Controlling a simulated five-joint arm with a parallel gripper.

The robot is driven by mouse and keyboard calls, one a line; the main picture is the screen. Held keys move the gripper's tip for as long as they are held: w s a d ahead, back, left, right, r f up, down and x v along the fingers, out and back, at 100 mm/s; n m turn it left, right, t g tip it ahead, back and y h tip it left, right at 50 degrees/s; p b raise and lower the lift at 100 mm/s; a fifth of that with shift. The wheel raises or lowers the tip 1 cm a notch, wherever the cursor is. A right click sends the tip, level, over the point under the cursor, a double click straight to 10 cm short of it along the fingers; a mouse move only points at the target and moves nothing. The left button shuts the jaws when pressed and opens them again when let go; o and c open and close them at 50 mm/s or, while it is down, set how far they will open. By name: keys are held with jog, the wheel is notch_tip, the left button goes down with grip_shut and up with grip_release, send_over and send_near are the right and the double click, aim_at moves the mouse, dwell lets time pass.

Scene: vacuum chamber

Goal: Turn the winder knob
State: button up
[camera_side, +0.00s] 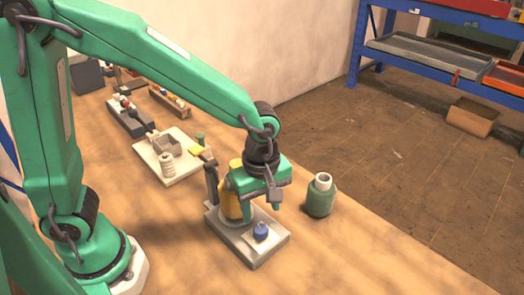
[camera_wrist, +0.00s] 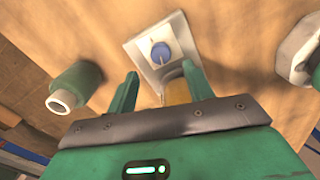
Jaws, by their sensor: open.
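The blue winder knob (camera_side: 261,231) sits on the near part of a pale rectangular base plate (camera_side: 250,251). A yellow cylinder (camera_side: 232,203) stands behind it on the same base, partly hidden by my gripper. My gripper (camera_side: 263,205) is above the base, behind and above the knob, with its fingers pointing down. In the wrist view the knob (camera_wrist: 160,53) shows a light pointer line and lies beyond the fingertips, roughly centred between them. My gripper (camera_wrist: 162,75) is open there, its two green fingers apart, with nothing held. The yellow cylinder (camera_wrist: 178,93) shows partly between the fingers.
A green jar with a white neck (camera_side: 320,197) stands on the table to the right of the base. A pale board with small parts (camera_side: 172,170) lies farther back to the left. The table in front of the base is clear.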

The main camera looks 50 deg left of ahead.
aim_at(261, 229)
jog(key=shift+f, duration=3.8)
jog(key=c, duration=1)
jog(key=shift+m, duration=3.1)
